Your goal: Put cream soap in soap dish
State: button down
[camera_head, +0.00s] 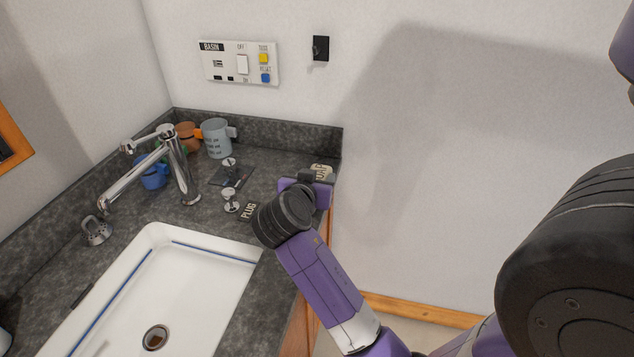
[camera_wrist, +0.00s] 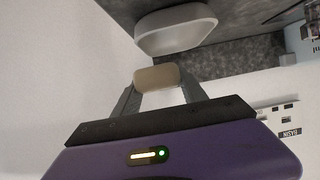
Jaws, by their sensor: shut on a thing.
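The cream soap (camera_wrist: 157,77) is a small rounded block between the fingertips of my gripper (camera_wrist: 159,86) in the wrist view. My gripper is shut on it. The soap dish (camera_wrist: 176,30) is a white oval bowl on the dark counter, just beyond the soap in the wrist view; a gap shows between them on one side. In the head view my gripper (camera_head: 310,183) is at the counter's right end, its fingers mostly hidden by the wrist. A cream shape with dark lettering (camera_head: 322,171) shows just behind it; I cannot tell whether it is soap or dish.
A white basin (camera_head: 200,260) with a chrome faucet (camera_head: 178,170) fills the counter's front. A grey mug (camera_head: 216,139), a brown mug (camera_head: 186,137) and a blue mug (camera_head: 153,173) stand at the back. Two metal knobs (camera_head: 230,200) stand left of my gripper. A wall panel (camera_head: 239,63) is above.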

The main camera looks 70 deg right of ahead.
jog(key=shift+f, duration=0.7)
jog(key=shift+f+b, duration=0.35)
jog(key=shift+f, duration=0.05)
jog(key=shift+f, duration=0.2)
jog(key=c, duration=0.6)
grip_release()
jog(key=shift+c, duration=0.2)
jog(key=shift+r, duration=0.15)
jog(key=shift+a+r+p, duration=0.15)
jog(key=shift+r+p, duration=0.35)
jog(key=shift+r, duration=0.15)
jog(key=b+v, duration=0.1)
jog(key=v, duration=1)
jog(key=shift+a, duration=0.35)
